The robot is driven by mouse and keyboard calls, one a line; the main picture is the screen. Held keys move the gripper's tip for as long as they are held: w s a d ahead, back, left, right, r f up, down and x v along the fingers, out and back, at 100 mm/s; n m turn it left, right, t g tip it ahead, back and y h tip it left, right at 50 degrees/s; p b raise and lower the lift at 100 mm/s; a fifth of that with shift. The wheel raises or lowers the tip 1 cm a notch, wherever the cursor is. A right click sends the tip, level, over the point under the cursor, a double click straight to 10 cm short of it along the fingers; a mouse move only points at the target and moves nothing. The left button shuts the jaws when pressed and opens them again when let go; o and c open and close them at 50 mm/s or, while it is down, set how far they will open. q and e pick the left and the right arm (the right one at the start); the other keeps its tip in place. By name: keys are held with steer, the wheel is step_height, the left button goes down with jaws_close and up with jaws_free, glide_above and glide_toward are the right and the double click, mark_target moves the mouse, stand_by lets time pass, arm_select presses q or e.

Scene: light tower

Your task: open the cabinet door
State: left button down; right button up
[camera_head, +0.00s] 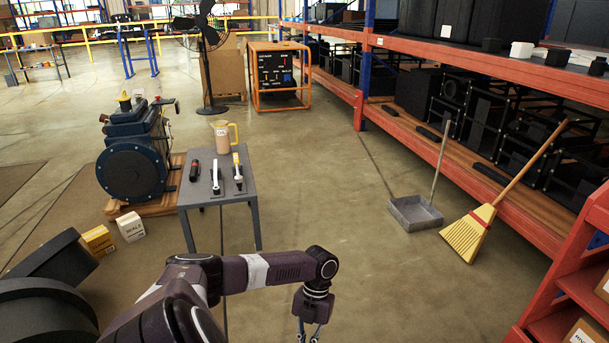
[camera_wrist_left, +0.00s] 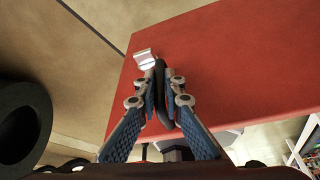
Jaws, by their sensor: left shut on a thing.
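In the left wrist view a flat red panel (camera_wrist_left: 235,65), which looks like the cabinet door, fills much of the frame. A handle with a bright metal end piece (camera_wrist_left: 146,57) and a dark bar stands against it. My left gripper (camera_wrist_left: 163,78) is shut on the dark bar, with one finger on each side; the fingers hide part of it. In the head view my left gripper (camera_head: 309,333) points down at the bottom edge, where its fingertips and the cabinet are cut off. My right gripper is in neither view.
A grey table (camera_head: 215,185) with tools and a jug (camera_head: 221,137) stands beyond my arm. A blue machine (camera_head: 135,160) is to its left. A dustpan (camera_head: 416,211) and broom (camera_head: 480,225) lean by the red shelving (camera_head: 455,165). The middle floor is clear.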

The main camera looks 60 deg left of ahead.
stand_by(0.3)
arm_select(q)
steer(key=c, duration=2.3)
jaws_free()
steer(key=v, duration=1.2)
steer(key=shift+s, duration=0.1)
